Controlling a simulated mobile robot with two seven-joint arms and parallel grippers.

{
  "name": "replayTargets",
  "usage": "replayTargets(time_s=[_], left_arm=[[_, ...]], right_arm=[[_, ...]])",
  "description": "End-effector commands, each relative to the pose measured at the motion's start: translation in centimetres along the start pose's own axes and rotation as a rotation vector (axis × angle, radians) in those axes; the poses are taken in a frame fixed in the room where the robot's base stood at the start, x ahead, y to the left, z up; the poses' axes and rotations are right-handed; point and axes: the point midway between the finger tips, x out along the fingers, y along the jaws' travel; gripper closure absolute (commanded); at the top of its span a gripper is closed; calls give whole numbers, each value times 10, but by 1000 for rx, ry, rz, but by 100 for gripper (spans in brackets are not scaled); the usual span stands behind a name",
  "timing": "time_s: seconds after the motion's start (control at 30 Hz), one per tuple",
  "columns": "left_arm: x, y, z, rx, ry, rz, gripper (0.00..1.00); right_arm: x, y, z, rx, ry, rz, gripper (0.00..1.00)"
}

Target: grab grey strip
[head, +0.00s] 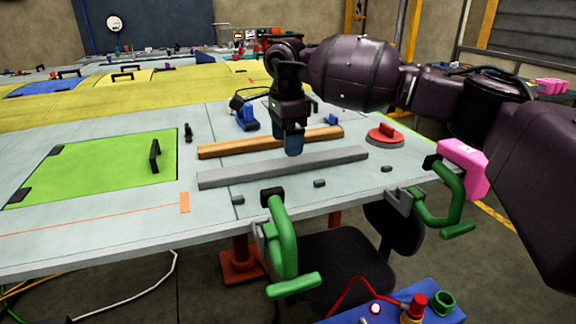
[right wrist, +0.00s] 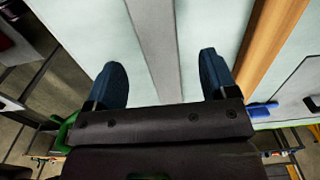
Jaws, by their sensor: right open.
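The grey strip (head: 240,173) lies flat on the pale table, in front of an orange-brown strip (head: 222,147). My right gripper (head: 290,150) is above the grey strip, pointing down, with its blue fingers open. In the right wrist view the gripper (right wrist: 165,80) has its two blue fingers apart, and the grey strip (right wrist: 155,40) runs between them. The fingers look clear of the strip on both sides. How high the fingertips are above the table I cannot tell. My left gripper is not in view.
Green clamps (head: 280,240) grip the table's front edge, one with a pink part (head: 463,167). A red disc with a handle (head: 385,136) sits right of the strips. A blue tool (head: 246,117) lies behind them. A green panel (head: 95,165) is at left.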

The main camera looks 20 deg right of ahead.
Motion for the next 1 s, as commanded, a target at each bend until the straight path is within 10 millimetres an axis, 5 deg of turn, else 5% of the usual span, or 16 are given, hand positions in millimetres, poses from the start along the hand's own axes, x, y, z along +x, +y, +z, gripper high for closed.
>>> replayTargets(time_s=[0.4, 0.67, 1.0], left_arm=[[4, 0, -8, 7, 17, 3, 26], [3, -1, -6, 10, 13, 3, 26], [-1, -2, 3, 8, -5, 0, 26]], right_arm=[[48, 2, 5, 0, 1, 2, 21], [50, 2, 5, 0, 0, -1, 21], [50, 2, 5, 0, 0, 0, 72]])
